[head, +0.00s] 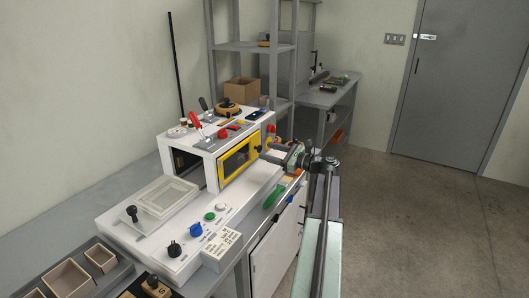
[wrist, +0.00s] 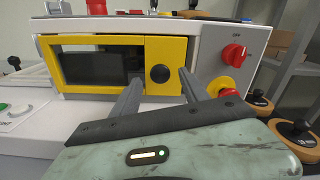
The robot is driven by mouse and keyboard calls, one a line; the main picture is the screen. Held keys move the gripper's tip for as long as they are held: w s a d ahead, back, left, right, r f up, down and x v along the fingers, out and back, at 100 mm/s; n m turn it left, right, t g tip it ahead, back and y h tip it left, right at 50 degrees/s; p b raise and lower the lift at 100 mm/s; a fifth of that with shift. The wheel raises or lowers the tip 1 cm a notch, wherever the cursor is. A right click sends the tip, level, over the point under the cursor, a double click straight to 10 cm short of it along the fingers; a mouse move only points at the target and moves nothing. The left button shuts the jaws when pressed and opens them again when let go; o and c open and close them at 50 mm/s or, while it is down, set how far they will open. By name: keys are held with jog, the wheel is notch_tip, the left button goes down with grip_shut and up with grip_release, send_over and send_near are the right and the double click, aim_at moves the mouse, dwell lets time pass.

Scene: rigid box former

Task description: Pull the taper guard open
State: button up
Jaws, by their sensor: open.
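The taper guard is a yellow-framed panel with a dark window (wrist: 105,42), closed across the front of the white machine. It also shows in the head view (head: 227,166). A round black knob (wrist: 160,73) sits on the yellow strip at its right side. My gripper (wrist: 160,79) is open and empty, with one finger to each side of the knob in the wrist view. I cannot tell whether the fingertips reach past the knob or stop short of it. In the head view my gripper (head: 266,151) is at the guard's right end and hides the knob.
A red rotary knob (wrist: 235,52) and a red button on a yellow base (wrist: 222,87) are close to the right finger. The white machine's deck (head: 165,245) lies below with knobs and buttons. Open floor (head: 430,215) is at the right.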

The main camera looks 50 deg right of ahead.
jog(key=shift+x, duration=1.1)
grip_shut()
dwell(0.6)
